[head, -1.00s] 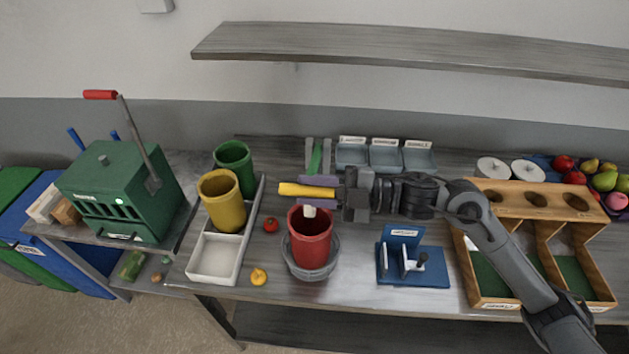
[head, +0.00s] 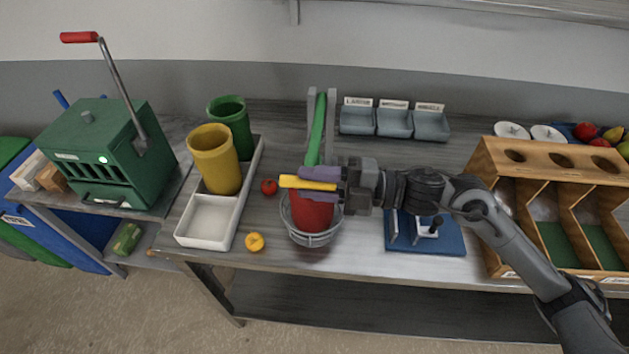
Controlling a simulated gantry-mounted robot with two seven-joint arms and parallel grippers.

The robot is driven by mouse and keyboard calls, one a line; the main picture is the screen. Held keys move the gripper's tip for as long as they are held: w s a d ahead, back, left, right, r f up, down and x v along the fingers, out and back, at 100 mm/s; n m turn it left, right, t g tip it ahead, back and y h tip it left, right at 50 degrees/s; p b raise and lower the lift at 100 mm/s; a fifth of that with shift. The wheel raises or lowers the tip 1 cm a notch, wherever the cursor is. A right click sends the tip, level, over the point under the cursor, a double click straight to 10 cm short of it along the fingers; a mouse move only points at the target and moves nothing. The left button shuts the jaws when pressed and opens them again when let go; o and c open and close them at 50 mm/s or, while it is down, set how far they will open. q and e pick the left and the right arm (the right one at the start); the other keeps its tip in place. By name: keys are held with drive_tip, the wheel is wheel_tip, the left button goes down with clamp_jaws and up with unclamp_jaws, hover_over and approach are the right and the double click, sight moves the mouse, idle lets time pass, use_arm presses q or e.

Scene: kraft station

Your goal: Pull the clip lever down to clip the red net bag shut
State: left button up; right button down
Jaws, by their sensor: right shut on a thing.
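The clip lever is a green arm (head: 318,128) between two grey posts, with a yellow crossbar (head: 291,181) at its near end. My right gripper (head: 316,184), with purple fingers, is shut on the crossbar. The lever slopes toward me, and its crossbar appears over the top of the red net bag (head: 310,213). The bag stands in a round grey holder (head: 313,239). The gripper and crossbar hide the bag's upper rim, so I cannot tell whether they touch it. My left gripper is not in view.
A blue stand (head: 452,240) with a small black-knobbed lever is right of the bag, partly under my right arm. A wooden rack (head: 548,164) stands further right. A white tray (head: 208,219), a tomato (head: 269,187) and a yellow fruit (head: 254,242) are left.

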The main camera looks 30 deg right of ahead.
drive_tip(key=shift+w+d+f+h, duration=0.15)
drive_tip(key=shift+f+h, duration=0.15)
drive_tip(key=shift+f, duration=0.45)
drive_tip(key=c, duration=1)
unclamp_jaws()
drive_tip(key=shift+o, duration=0.3)
drive_tip(key=shift+r, duration=0.1)
drive_tip(key=shift+r, duration=0.15)
drive_tip(key=v, duration=0.9)
drive_tip(key=shift+v, duration=0.9)
